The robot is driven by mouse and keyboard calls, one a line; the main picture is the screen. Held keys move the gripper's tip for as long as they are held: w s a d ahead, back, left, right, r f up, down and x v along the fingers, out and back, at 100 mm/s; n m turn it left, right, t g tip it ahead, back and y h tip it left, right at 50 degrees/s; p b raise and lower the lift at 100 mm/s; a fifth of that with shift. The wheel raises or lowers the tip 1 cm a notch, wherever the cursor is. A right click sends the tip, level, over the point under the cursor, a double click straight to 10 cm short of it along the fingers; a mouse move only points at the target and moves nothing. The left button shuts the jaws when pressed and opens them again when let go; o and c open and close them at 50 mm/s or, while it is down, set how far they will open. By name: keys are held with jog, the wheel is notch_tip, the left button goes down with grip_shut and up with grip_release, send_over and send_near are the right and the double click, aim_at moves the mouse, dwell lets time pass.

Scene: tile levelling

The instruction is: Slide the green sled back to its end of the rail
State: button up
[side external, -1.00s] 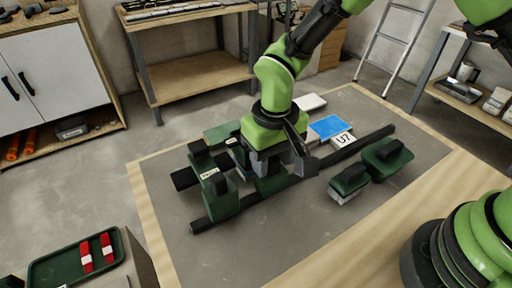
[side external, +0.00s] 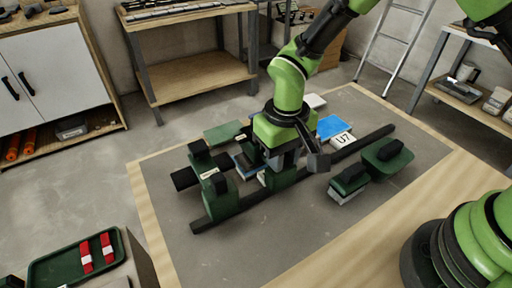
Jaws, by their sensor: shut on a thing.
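The dark rail (side external: 362,143) runs diagonally across the grey work mat, from front left to back right.
A flat green piece (side external: 223,133) lies behind the frame. The mat's front (side external: 260,245) is clear.

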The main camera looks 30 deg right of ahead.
jog(key=shift+d, duration=16.3)
jog(key=o, duration=0.8)
jog(key=shift+r, duration=3.5)
jog(key=shift+a+r, duration=0.1)
jog(key=s+a+r+m+t, duration=0.1)
jog(key=a+r+t, duration=0.1)
jog(key=a+r, duration=0.6)
jog(key=s+a+r+m+t, duration=0.1)
jog(key=s+a+r, duration=0.2)
jog(key=s+a, duration=0.1)
jog(key=s+a+r+m+t+y, duration=0.1)
jog(key=s+a+r+t, duration=0.1)
jog(key=s, duration=0.4)
jog(key=s+a+r+m+t+y, duration=0.1)
jog(key=s+a+r+t, duration=0.1)
jog(key=s+a, duration=0.3)
jog(key=shift+s+a+r, duration=0.15)
jog(key=shift+a+r, duration=0.3)
jog(key=shift+a, duration=0.1)
jog(key=shift+s+a+r, duration=0.15)
jog(key=shift+a+r, duration=0.3)
jog(key=shift+a, duration=0.05)
